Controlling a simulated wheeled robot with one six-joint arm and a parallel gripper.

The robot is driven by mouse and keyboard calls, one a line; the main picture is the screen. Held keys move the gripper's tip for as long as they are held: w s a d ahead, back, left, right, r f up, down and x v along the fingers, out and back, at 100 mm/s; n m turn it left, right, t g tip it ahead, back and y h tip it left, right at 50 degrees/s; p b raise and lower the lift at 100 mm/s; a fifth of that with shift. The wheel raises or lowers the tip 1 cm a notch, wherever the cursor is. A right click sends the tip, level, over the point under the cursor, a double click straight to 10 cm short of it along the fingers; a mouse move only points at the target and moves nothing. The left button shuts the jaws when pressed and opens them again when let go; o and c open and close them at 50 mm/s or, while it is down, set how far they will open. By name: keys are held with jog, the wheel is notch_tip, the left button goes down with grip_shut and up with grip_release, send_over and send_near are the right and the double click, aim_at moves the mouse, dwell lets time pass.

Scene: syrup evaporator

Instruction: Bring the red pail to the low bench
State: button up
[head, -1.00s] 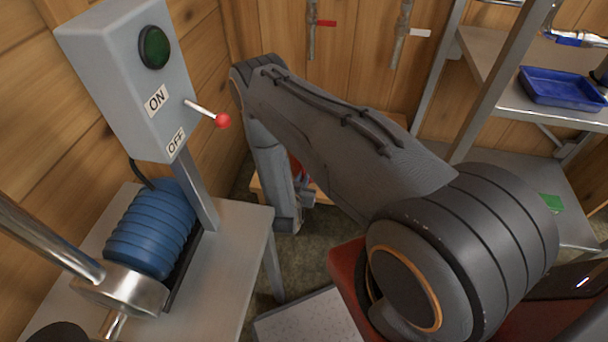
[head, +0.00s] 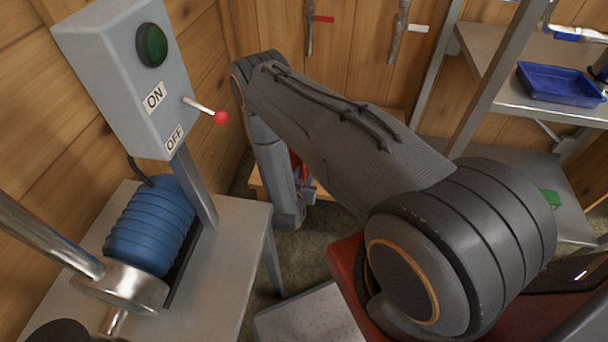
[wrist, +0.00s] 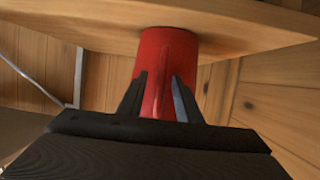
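The red pail (wrist: 168,60) is in the upper middle of the wrist view, with one end against a wooden board (wrist: 240,25). In the head view only a small red part of it (head: 296,168) shows behind my arm, above a low wooden bench (head: 258,187). My gripper (wrist: 161,85) has its two dark fingers apart in front of the pail, with red showing between them. I cannot tell whether the fingers touch it. In the head view my gripper is mostly hidden by my own arm.
A grey switch box (head: 125,75) with a red-tipped lever stands at the left, over a metal table (head: 225,255) with a blue ribbed motor (head: 150,235). A metal shelf (head: 490,60) holding a blue tray (head: 560,84) is at the right. Wooden walls close off the back.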

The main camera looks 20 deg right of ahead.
jog(key=shift+f, duration=0.1)
notch_tip(320, 180, up, 10)
jog(key=shift+r, duration=0.1)
jog(key=shift+w+a+r, duration=0.15)
jog(key=shift+w+r, duration=0.05)
jog(key=a+r+n+g+y, duration=0.3)
jog(key=a+r+g+y, duration=0.35)
jog(key=r, duration=0.95)
jog(key=s+a+r+n+g, duration=0.1)
jog(key=s+r, duration=0.3)
jog(key=s, duration=0.4)
jog(key=s+a+r+n+g+y, duration=0.1)
jog(key=s+r+g, duration=0.1)
jog(key=s+r, duration=0.3)
jog(key=s+r+n+g, duration=0.1)
jog(key=s+r, duration=0.4)
jog(key=s, duration=0.6)
jog(key=shift+a+r+n+g+y, duration=0.25)
jog(key=shift+a+n+g+y, duration=0.15)
jog(key=shift+n, duration=0.2)
